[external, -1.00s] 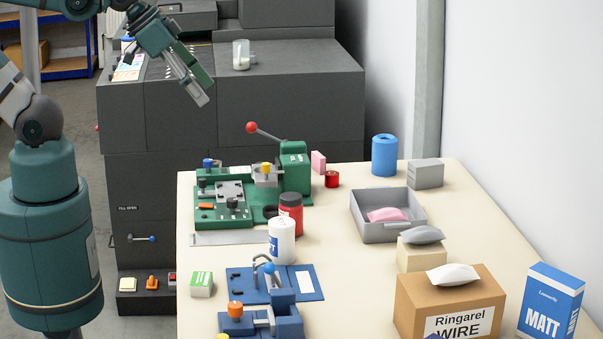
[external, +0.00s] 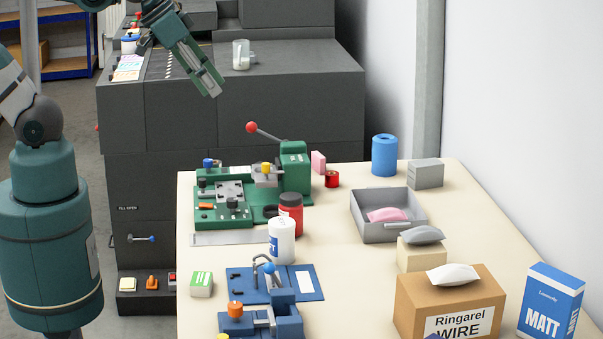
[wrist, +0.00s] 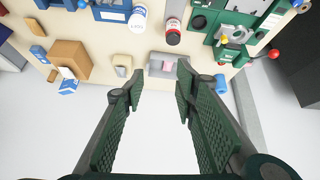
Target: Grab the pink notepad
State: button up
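A small pink block (external: 318,162), which may be the notepad, stands upright behind the green machine on the table. A pink, pillow-like packet (external: 388,214) lies in the grey tray (external: 365,230); it also shows in the wrist view (wrist: 168,66). I cannot make out the upright pink block in the wrist view. My gripper (external: 213,86) is high in the air, left of the table and in front of the dark grey machine, far from both pink things. In the wrist view my gripper (wrist: 157,82) is open and empty.
The green machine (external: 295,172) with a red-knobbed lever stands left of the pink block. A red roll (external: 332,179) is close to its right. A blue cylinder (external: 384,155) and grey box (external: 426,174) stand farther right. Bare tabletop lies between the red roll and the tray.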

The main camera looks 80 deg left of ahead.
jog(key=w+a+n+g, duration=0.2)
jog(key=w+a+n, duration=0.3)
jog(key=w+a, duration=0.6)
jog(key=n+g+b, duration=0.3)
jog(key=n+g, duration=0.1)
jog(key=n, duration=1)
send_over(318, 155)
jog(key=f, duration=2.9)
jog(key=shift+w+d+f, duration=0.15)
jog(key=shift+d+f, duration=0.05)
jog(key=shift+d, duration=0.05)
jog(key=shift+a+f+n+g, duration=0.3)
jog(key=shift+a+f, duration=0.1)
jog(key=shift+f, duration=0.1)
jog(key=shift+f, duration=0.1)
jog(key=shift+f, duration=1.2)
jog(key=shift+f, duration=0.1)
